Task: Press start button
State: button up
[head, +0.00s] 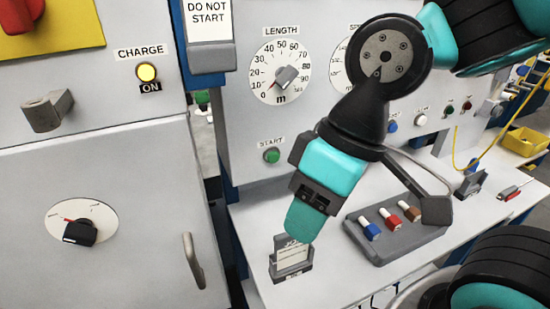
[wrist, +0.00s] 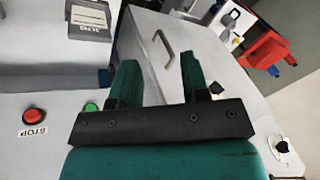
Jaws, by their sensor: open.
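The start button (head: 271,156) is a small round green button on the grey upright panel, under a START label in the head view. In the wrist view a green button (wrist: 91,107) shows just left of the left finger, partly hidden by my gripper; its label is not visible there. My gripper (head: 303,225) has teal fingers and hangs in front of the panel, below and to the right of the start button in the head picture. In the wrist view the fingers of my gripper (wrist: 158,75) are apart with nothing between them.
A red stop button (wrist: 33,115) is left of the green one in the wrist view. A length dial (head: 281,73) is above the start button. A sign holder (head: 290,265) and a grey tray (head: 385,247) with several coloured pieces stand on the bench. A cabinet handle (head: 193,261) sticks out at left.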

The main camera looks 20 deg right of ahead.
grip_shut()
dwell(1.5)
